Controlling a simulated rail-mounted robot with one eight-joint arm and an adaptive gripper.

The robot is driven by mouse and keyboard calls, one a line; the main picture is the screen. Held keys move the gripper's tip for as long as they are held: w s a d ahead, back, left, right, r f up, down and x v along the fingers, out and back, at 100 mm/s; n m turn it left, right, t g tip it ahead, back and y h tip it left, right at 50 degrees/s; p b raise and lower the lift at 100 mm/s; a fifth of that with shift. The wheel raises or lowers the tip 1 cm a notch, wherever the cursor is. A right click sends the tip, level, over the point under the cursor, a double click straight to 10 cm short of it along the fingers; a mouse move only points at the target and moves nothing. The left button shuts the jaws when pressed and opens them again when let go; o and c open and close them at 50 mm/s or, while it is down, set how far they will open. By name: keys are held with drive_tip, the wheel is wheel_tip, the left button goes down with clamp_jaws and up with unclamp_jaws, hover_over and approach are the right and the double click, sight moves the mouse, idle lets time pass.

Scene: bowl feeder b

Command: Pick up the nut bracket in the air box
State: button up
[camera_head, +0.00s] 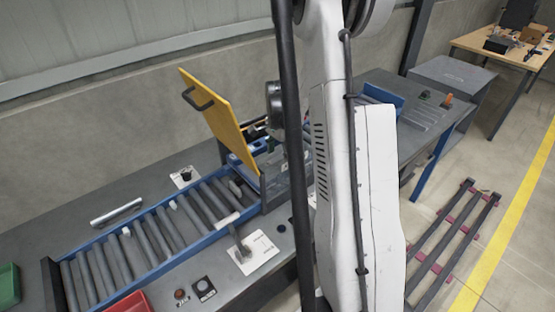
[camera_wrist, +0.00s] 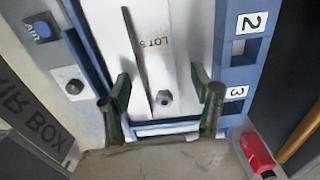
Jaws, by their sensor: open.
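A panel lettered AIR BOX (camera_wrist: 36,118) stands at the left. In the head view, a raised yellow lid (camera_head: 222,115) with a dark handle stands over the box; my arm hides the gripper and the bracket.
A blue frame with numbered slots (camera_wrist: 235,65) lies right of the plate, a red part (camera_wrist: 257,152) below it. A blue AIR button (camera_wrist: 43,30) is at upper left. A roller tray (camera_head: 150,240) and white card (camera_head: 248,252) lie on the bench in the head view.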

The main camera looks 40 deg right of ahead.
drive_tip(key=shift+c, duration=0.2)
drive_tip(key=c, duration=1.3)
drive_tip(key=shift+r, duration=0.1)
